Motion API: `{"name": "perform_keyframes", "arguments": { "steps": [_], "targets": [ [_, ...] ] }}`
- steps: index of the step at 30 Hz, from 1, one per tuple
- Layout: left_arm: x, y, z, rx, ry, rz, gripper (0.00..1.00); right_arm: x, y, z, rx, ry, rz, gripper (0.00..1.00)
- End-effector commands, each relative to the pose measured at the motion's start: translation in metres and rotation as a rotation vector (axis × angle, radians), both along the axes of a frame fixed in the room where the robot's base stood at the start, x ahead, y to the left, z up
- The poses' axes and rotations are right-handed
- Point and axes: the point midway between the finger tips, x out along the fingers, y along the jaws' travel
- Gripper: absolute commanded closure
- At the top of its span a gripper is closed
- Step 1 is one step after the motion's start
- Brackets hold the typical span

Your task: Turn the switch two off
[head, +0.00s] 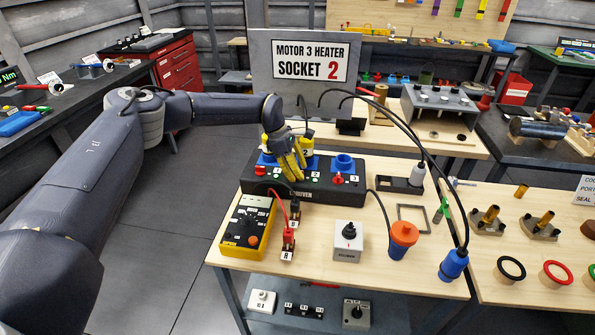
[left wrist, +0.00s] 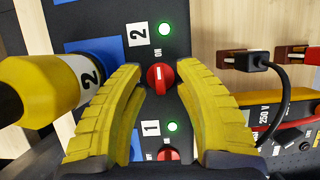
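The black driver box (head: 325,193) stands on the wooden table with red switches, number labels and green lights on its front. My left gripper (head: 292,172) is over this front and hides switch two in the head view. In the left wrist view, the red switch two (left wrist: 160,78) lies between the tips of my open left gripper (left wrist: 162,72), with a gap on both sides. Its white mark points toward the ON label (left wrist: 158,53). The green light (left wrist: 165,29) beside label 2 is lit. My right gripper is not in view.
A yellow plug marked 2 (left wrist: 40,88) sits in a blue socket close to the left finger. Red switch one (left wrist: 168,155) is partly visible below. A yellow meter (head: 247,224), a grey switch box (head: 348,243) and an orange plug (head: 403,236) stand in front of the driver box.

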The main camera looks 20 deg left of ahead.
Motion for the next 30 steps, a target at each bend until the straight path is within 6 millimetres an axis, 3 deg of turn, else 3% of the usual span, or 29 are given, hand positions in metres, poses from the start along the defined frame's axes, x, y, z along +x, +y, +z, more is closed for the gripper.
{"name": "perform_keyframes", "arguments": {
  "steps": [2,11,23,30],
  "targets": [
    [-0.0001,0.0,0.0,0.0,0.0,0.0,0.65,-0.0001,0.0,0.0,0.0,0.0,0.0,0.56],
    [-0.0001,0.0,0.0001,0.0,0.0,0.0,1.0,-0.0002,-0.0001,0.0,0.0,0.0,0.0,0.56],
    [-0.0003,0.0002,0.0,0.0,0.0,0.019,1.0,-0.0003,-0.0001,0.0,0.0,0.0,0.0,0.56],
    [-0.0015,-0.0002,-0.0001,-0.001,0.001,0.136,1.0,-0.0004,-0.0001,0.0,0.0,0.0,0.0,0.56]
  ]
}}
